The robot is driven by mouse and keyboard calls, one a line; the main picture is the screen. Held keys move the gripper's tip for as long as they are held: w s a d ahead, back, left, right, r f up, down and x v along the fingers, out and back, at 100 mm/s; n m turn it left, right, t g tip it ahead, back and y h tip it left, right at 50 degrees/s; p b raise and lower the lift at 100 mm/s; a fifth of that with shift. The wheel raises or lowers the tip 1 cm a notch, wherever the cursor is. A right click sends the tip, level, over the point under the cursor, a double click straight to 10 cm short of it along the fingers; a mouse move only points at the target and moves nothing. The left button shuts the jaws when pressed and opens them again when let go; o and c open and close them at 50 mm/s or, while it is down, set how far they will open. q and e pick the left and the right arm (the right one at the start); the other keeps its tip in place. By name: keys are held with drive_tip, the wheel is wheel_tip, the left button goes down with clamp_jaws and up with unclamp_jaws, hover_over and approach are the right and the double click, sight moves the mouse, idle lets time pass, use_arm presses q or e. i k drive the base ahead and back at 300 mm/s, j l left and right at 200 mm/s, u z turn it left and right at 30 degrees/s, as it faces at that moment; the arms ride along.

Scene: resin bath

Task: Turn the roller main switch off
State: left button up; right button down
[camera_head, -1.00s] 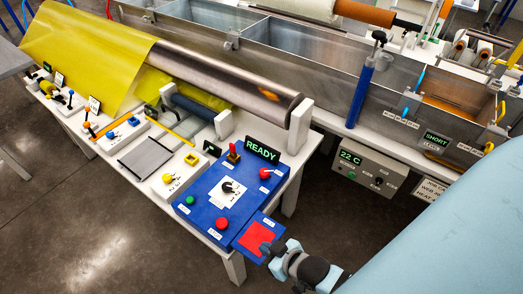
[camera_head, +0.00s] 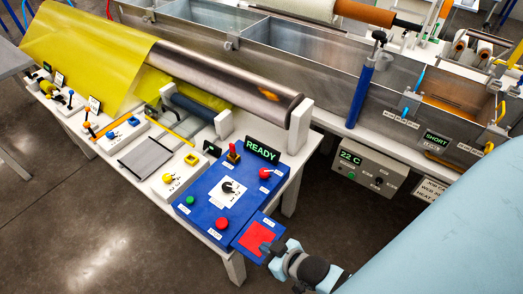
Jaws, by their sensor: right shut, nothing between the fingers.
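The blue control panel (camera_head: 200,214) stands on the near end of the white table. On it are a black rotary knob (camera_head: 228,187) on a white plate, a small red lever (camera_head: 233,153), a red knob (camera_head: 264,173), a green button (camera_head: 190,200) and a red button (camera_head: 222,223). The labels are too small to read, so I cannot tell which control is the roller main switch. My right gripper (camera_head: 267,247) is shut and empty over the red square pad (camera_head: 256,238) in front of the panel, apart from the knobs and lever. My left gripper is not in view.
A display reading READY (camera_head: 262,150) stands behind the panel. A metal roller (camera_head: 225,80) with yellow film (camera_head: 80,50) lies behind it. A metal bath (camera_head: 285,75) runs along the back. A grey box reading 22 C (camera_head: 368,171) hangs at its front.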

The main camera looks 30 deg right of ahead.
sight(264, 172)
drive_tip(key=z, duration=1.1)
